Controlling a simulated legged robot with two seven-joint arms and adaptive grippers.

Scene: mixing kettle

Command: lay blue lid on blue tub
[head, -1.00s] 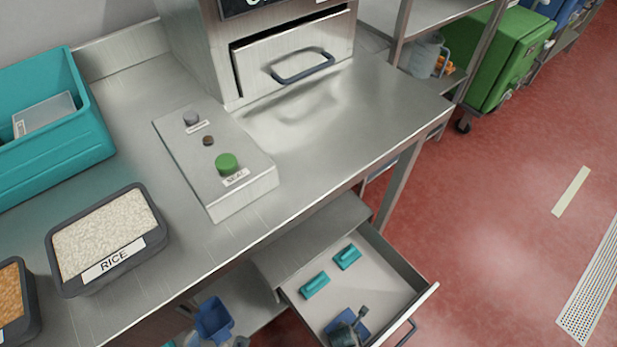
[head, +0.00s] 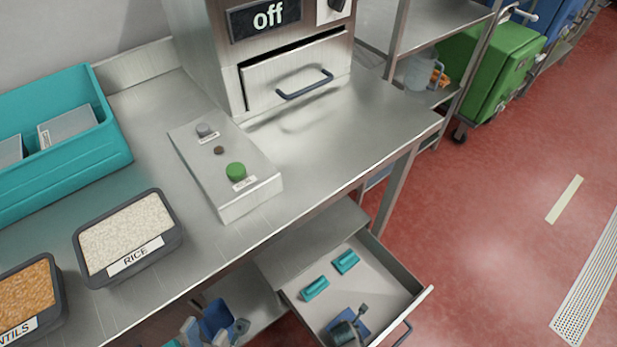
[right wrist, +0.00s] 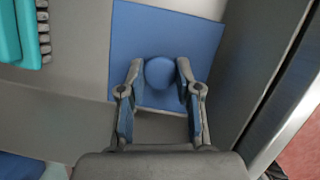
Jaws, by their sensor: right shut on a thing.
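The blue lid (right wrist: 207,62) is a flat square plate with a round knob (right wrist: 159,72), lying in the open drawer. My right gripper (right wrist: 160,85) is shut on the knob, one finger on each side. In the head view a dark shape, seemingly this gripper, covers much of the lid (head: 367,324). A blue tub (head: 214,315) stands on the low shelf left of the drawer, its lower part cut off. My left gripper (head: 204,333) shows pale fingertips by the tub at the bottom edge; whether they touch it is unclear.
The drawer (head: 391,290) also holds two teal handled pieces (head: 315,288). Its right wall is close to my right gripper. Above is the steel counter (head: 310,155) with a button box (head: 250,205), a rice tray (head: 160,258) and a teal crate (head: 70,180).

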